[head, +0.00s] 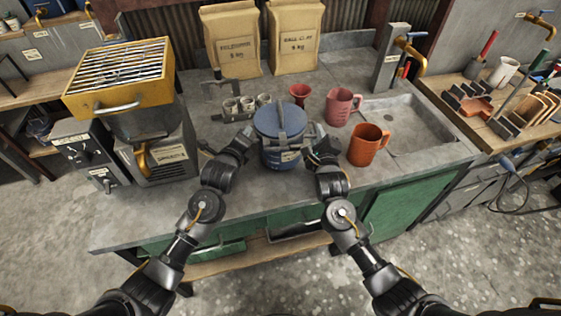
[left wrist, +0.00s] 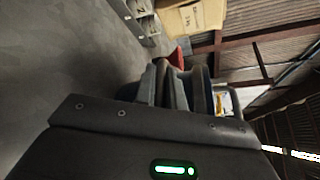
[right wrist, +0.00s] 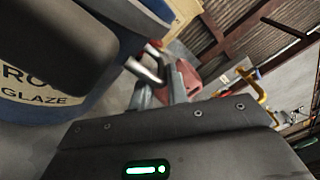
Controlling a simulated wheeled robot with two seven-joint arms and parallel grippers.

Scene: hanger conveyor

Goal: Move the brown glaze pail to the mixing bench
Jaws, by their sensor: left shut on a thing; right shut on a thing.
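The glaze pail (head: 281,157) is a blue, lidded pail standing on the grey bench top, with a grey handle bar across its lid. In the right wrist view its label (right wrist: 40,85) shows "RO" and "GLAZE"; the rest is cut off. My left gripper (head: 248,138) is shut on the pail's left side, and my right gripper (head: 314,136) is shut on its right side. The exact grip points are partly hidden by the fingers. The pail looks upright.
An orange jug (head: 366,146), a pink jug (head: 340,106) and a red funnel (head: 300,93) stand to the right and behind. A sink (head: 405,130) is at right, a yellow-topped machine (head: 120,80) at left. The bench front left is clear.

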